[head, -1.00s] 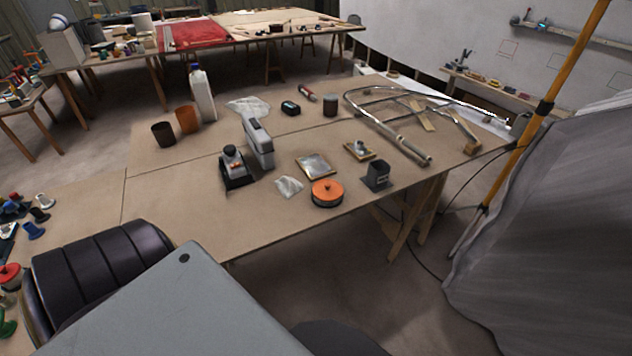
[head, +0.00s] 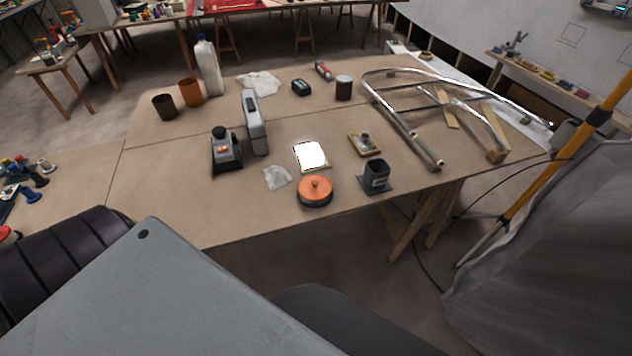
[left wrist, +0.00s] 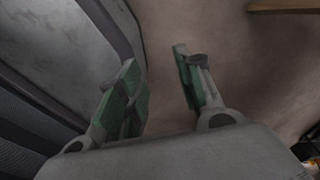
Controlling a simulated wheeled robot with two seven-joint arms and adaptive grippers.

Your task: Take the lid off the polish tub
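The polish tub (head: 314,196) is a low round dark tub near the front edge of the table in the head view. Its orange lid (head: 315,186) with a small knob in the middle sits on top of it. My left gripper (left wrist: 160,82) shows in the left wrist view with its two green-padded fingers apart and nothing between them; bare floor lies behind it. It is not seen in the head view, and the tub is not in the left wrist view. My right gripper is in neither view.
Near the tub are a white cloth (head: 277,178), a bright square plate (head: 311,156), a dark square holder (head: 376,178) and a grey-black tool (head: 227,151). A bent metal tube frame (head: 415,145) lies at the right. The table's front left (head: 165,215) is clear.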

